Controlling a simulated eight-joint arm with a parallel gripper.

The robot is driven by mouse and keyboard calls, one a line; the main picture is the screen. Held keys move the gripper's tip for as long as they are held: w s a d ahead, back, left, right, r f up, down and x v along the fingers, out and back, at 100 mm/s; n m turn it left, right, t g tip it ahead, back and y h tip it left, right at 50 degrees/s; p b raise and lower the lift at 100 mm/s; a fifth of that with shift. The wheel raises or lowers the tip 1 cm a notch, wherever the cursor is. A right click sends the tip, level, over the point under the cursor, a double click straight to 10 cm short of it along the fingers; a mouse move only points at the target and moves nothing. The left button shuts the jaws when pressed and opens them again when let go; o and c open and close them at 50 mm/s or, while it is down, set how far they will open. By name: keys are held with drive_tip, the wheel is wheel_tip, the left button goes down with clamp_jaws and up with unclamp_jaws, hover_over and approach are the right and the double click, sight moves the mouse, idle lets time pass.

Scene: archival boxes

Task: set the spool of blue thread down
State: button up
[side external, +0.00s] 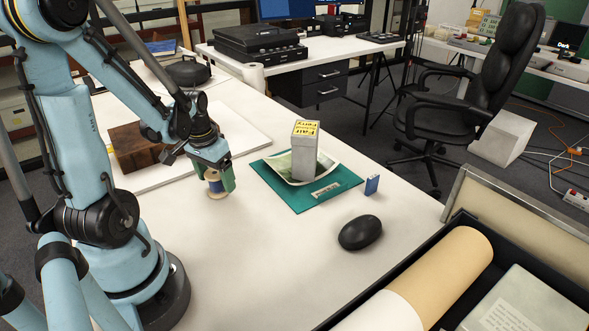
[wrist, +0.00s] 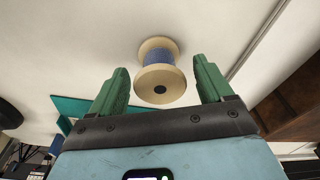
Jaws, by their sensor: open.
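The spool of blue thread (side external: 216,186) has pale wooden ends and a blue thread winding. It stands upright on the white table in the side external view, at the fingers of my gripper (side external: 222,180). The spool also shows in the wrist view (wrist: 160,75), between and slightly beyond the two green fingers. My gripper (wrist: 160,84) is open in the wrist view, with a visible gap on each side of the spool. In the side external view a finger hides part of the spool.
A green mat (side external: 297,204) holds a curled sheet (side external: 278,166) under a grey box (side external: 305,150). A dark mouse-shaped object (side external: 360,232) and a small blue block (side external: 371,185) lie to the right. A brown wooden block (side external: 135,147) stands behind. White table between the spool and mouse-shaped object is clear.

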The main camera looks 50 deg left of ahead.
sight(210, 176)
wheel_tip(210, 176, up, 11)
drive_tip(key=s, duration=0.1)
drive_tip(key=w+d+m+t, duration=0.2)
drive_tip(key=w+d+t, duration=0.1)
drive_tip(key=d, duration=0.6)
drive_tip(key=w+d+m+t, duration=0.2)
drive_tip(key=w+d+t, duration=0.1)
drive_tip(key=d, duration=0.7)
drive_tip(key=shift+w+r+h, duration=0.3)
drive_tip(key=shift+w, duration=0.2)
